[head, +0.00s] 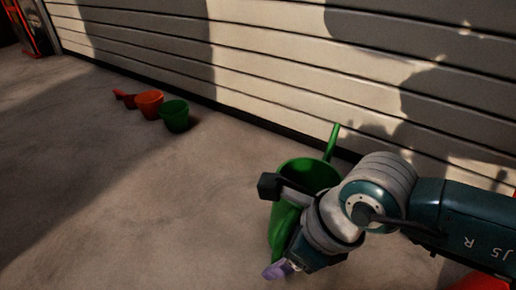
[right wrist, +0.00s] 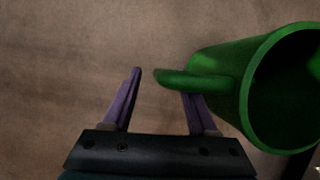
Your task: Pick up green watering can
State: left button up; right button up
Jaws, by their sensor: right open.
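The green watering can (head: 308,174) stands on the floor near the slatted door, with a thin green part sticking up at its far side. My right arm hides part of it. In the right wrist view the can (right wrist: 246,62) is at the right with its round opening showing. A green handle-like part (right wrist: 190,80) reaches left from it, ending between the fingertips and covering the right finger's tip. My right gripper (right wrist: 161,82) is open with purple fingers; it also shows low beside the can in the head view (head: 279,270). Contact cannot be told. My left gripper is out of view.
A green pot (head: 174,116), an orange pot (head: 149,104) and a small red item (head: 125,98) stand in a row at the left. The slatted door (head: 270,60) bounds the floor behind. An orange-red thing (head: 482,282) shows at the bottom right. The left floor is clear.

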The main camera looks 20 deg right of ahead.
jog(key=shift+r, duration=0.1)
jog(key=shift+d, duration=0.1)
jog(key=shift+c, duration=1.4)
grip_shut()
jog(key=shift+w+r, duration=0.1)
